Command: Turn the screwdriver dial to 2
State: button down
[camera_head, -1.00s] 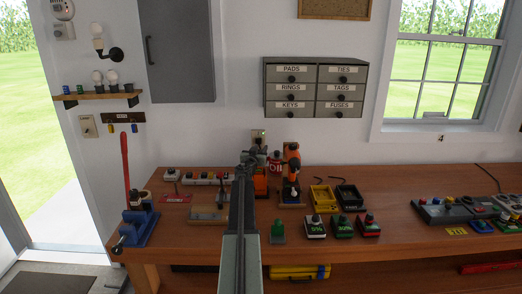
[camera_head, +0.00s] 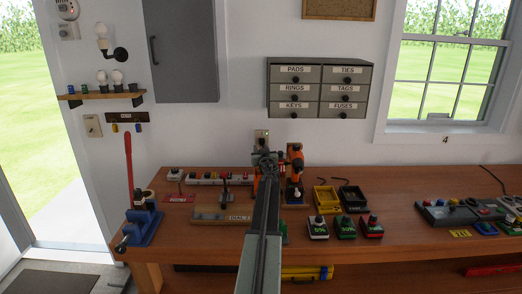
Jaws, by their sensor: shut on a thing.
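An orange and black power tool (camera_head: 296,165), which looks like the screwdriver, stands upright toward the back of the bench. My gripper (camera_head: 268,158) is directly left of its top in the picture, with my arm reaching up from the bottom edge. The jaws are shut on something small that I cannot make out. More orange (camera_head: 257,185) shows just left of my arm. I cannot tell what it belongs to, and I see no dial or its numbers. A wooden block (camera_head: 209,214) left of my arm carries a label (camera_head: 239,218) that seems to begin with DIAL.
Yellow and black trays (camera_head: 326,196) and several boxes with buttons (camera_head: 345,228) stand right of my arm. A power strip (camera_head: 205,179) lies at the back. Drawers (camera_head: 318,89) hang above.

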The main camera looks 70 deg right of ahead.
jog(key=c, duration=1)
grip_release()
jog(key=shift+o, duration=0.2)
jog(key=v, duration=0.8)
jog(key=shift+d, duration=0.15)
